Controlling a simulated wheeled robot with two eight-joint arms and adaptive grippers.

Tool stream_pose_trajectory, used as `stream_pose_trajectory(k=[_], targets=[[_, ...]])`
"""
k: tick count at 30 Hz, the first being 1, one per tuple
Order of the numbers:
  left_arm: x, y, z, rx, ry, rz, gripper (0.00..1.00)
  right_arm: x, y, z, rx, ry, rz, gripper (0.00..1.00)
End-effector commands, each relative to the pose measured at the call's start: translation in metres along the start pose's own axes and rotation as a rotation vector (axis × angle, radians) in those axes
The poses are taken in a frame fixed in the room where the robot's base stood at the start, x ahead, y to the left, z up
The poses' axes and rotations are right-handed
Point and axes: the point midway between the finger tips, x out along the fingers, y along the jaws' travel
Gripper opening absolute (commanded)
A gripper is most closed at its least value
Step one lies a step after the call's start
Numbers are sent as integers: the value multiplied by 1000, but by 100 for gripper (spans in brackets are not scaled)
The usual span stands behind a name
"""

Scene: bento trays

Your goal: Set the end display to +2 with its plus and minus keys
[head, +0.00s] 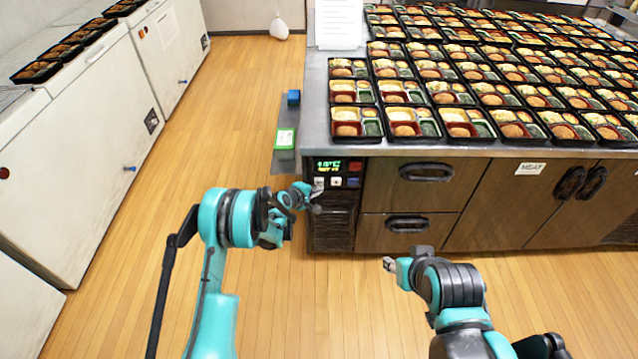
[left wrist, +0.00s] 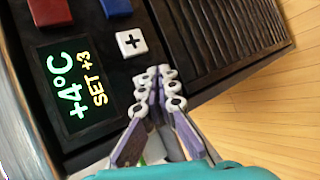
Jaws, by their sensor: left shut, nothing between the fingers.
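The control panel's display (head: 328,166) is lit on the front of the counter. In the left wrist view the display (left wrist: 80,85) reads +4°C in green and SET +3 in yellow. The white plus key (left wrist: 131,42) is in clear view there, and it also shows in the head view (head: 336,182). The minus key is not clearly seen; my gripper covers the area beside the plus key. My left gripper (left wrist: 155,80) is shut and empty, its tips close over the panel beside the plus key; I cannot tell if they touch. My right gripper (head: 388,264) hangs before the drawers, its jaws unclear.
A red key (left wrist: 48,10) and a blue key (left wrist: 115,5) sit on the same panel. Bento trays (head: 410,141) cover the counter above. A side shelf (head: 284,160) holds a green-and-white item (head: 285,138) and a blue block (head: 294,97). White chests (head: 85,150) stand at left.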

Motion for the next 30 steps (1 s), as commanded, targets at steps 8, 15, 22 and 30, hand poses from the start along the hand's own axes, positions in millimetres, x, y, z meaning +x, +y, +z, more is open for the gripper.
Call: stream_pose_trajectory(k=[8,15,22,30], targets=[[0,0,0,0,0,0,0,0,0,0,0,0,0,40],[0,0,0,0,0,0,0,0,0,0,0,0,0,40],[0,0,0,0,0,0,0,0,0,0,0,0,0,40],[6,4,-4,0,0,0,0,0,0,0,0,0,0,40]])
